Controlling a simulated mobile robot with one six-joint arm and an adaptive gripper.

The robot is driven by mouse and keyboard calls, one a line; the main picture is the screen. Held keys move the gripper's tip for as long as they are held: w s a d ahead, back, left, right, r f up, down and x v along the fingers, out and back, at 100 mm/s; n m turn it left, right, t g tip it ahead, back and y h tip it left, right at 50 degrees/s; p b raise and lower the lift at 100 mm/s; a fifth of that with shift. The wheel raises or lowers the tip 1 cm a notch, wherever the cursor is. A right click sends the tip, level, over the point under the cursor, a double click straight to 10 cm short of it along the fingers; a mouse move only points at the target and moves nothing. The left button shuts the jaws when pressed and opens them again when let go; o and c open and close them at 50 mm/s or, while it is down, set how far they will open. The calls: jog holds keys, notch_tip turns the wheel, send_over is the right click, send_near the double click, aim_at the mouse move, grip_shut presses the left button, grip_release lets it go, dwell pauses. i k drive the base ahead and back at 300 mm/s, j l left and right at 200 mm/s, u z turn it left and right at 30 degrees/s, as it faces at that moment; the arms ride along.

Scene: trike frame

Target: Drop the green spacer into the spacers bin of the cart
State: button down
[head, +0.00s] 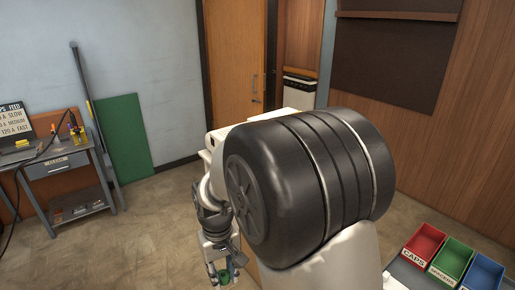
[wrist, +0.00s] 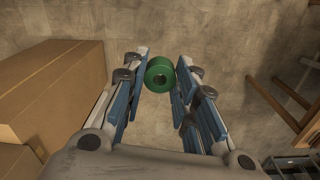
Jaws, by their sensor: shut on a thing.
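The green spacer (wrist: 160,75) is a short ring with a central hole, held between the fingertips of my gripper (wrist: 160,78) in the wrist view. In the head view the spacer (head: 224,276) shows small and partly covered at the tip of my gripper (head: 222,274), which points down over the floor. The spacers bin (head: 452,262) is the green bin at the lower right, on the cart (head: 405,277). Its front label is readable as spacers. My gripper is well to the left of the bin, with my arm between them in the picture.
A red caps bin (head: 423,247) and a blue bin (head: 483,273) flank the green one. A workbench (head: 60,165) stands at the left, a green panel (head: 124,138) by the wall. In the wrist view cardboard boxes (wrist: 50,85) are at left and a wooden frame (wrist: 295,110) at right.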

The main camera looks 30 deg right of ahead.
aim_at(446, 267)
jog(key=i+z, duration=0.3)
jog(key=z, duration=0.15)
jog(key=i+z, duration=0.3)
jog(key=z, duration=0.15)
jog(key=i+j+z, duration=0.1)
jog(key=i+z, duration=0.2)
jog(key=z, duration=0.15)
jog(key=i+j+z, duration=0.25)
jog(key=z, duration=0.2)
jog(key=i+z, duration=0.15)
jog(key=z, duration=0.25)
jog(key=i+z, duration=0.15)
jog(key=z, duration=0.3)
jog(key=i+j+z, duration=0.15)
jog(key=z, duration=0.25)
jog(key=i+j+z, duration=0.1)
jog(key=z, duration=0.3)
jog(key=i+j+z, duration=0.1)
jog(key=j+z, duration=0.15)
jog(key=z, duration=0.15)
jog(key=i+j+z, duration=0.3)
jog(key=j+z, duration=0.3)
jog(key=i+j+z, duration=0.15)
jog(key=j+z, duration=0.15)
jog(key=j, duration=0.2)
jog(key=i+j+z, duration=0.1)
jog(key=j+z, duration=0.25)
